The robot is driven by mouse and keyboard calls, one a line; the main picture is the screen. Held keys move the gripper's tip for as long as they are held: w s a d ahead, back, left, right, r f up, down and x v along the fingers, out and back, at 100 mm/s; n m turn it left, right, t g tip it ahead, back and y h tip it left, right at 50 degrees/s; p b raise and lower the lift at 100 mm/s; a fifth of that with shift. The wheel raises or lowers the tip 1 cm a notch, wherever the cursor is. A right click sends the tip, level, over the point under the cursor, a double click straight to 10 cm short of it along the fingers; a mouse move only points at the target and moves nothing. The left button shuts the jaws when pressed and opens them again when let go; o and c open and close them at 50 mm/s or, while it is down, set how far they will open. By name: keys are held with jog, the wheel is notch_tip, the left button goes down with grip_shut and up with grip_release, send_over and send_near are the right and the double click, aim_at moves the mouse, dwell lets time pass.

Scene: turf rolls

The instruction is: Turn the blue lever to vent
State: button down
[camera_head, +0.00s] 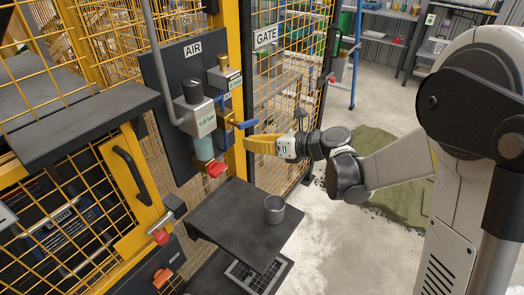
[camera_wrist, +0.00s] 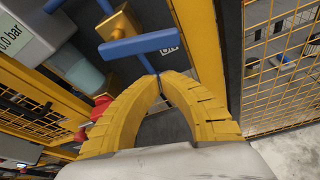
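The blue lever (camera_head: 241,124) sits on the brass valve of the dark AIR panel (camera_head: 160,90). Its handle sticks out sideways to the right. In the wrist view the blue lever (camera_wrist: 140,43) lies across the upper middle, in front of the brass valve body (camera_wrist: 120,22). My gripper (camera_head: 247,143) is just below the lever, with its yellow fingers pointing left at the panel. In the wrist view my gripper's (camera_wrist: 158,75) fingertips meet or nearly meet, with nothing held between them. The tips look apart from the lever.
A regulator (camera_head: 195,115) reading about 0.0 bar, with a red knob (camera_head: 216,169) below it, is left of the lever. A grey cup (camera_head: 274,209) stands on a dark shelf (camera_head: 235,225) below. A yellow post and GATE mesh (camera_head: 290,100) stand behind my gripper.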

aim_at(244, 122)
jog(key=r, duration=0.3)
jog(key=shift+w+d, duration=0.15)
jog(key=shift+d, duration=0.25)
jog(key=shift+f, duration=0.1)
jog(key=shift+w+d+r+n+t+h+p, duration=0.35)
jog(key=shift+r+n+t+p, duration=0.2)
jog(key=shift+n, duration=0.25)
jog(key=shift+a+r, duration=0.1)
jog(key=shift+r, duration=0.05)
